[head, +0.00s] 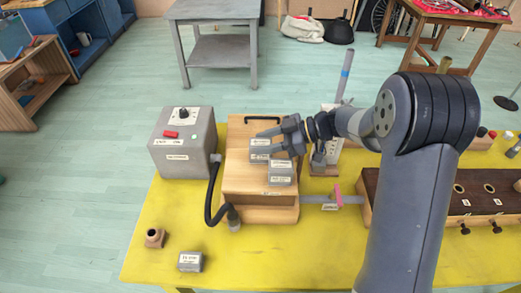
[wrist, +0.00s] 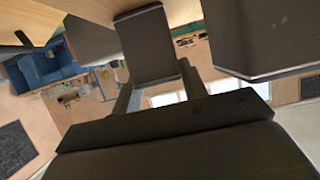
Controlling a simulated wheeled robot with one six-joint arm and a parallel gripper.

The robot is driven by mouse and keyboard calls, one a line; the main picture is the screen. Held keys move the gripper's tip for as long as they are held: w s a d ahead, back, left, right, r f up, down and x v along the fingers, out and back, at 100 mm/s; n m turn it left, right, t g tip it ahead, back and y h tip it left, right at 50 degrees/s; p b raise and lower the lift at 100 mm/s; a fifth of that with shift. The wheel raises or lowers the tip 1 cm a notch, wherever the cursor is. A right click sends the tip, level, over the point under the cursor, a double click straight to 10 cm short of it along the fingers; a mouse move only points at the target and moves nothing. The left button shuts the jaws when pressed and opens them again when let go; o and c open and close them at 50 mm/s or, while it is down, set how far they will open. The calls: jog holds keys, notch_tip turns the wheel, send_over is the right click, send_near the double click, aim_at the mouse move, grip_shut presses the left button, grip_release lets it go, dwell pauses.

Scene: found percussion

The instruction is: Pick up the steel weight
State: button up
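Two grey labelled metal blocks sit on the wooden box: a rear one (head: 260,152) and a front one (head: 281,174). A third grey labelled block (head: 190,263) lies on the yellow table at the front left. The labels are too small to read surely, so I cannot tell which is the steel weight. My gripper (head: 280,142) is over the wooden box, close to the two blocks, its fingers spread. In the wrist view a grey block (wrist: 148,45) lies ahead between the spread fingers; contact with them is not clear.
A grey control box (head: 183,145) with a red switch stands left of the wooden box (head: 240,183). A black hose (head: 211,200) curves between them. A pink-marked slide (head: 337,198) and dark-topped rail (head: 480,198) are on the right.

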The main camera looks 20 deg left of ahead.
grip_shut()
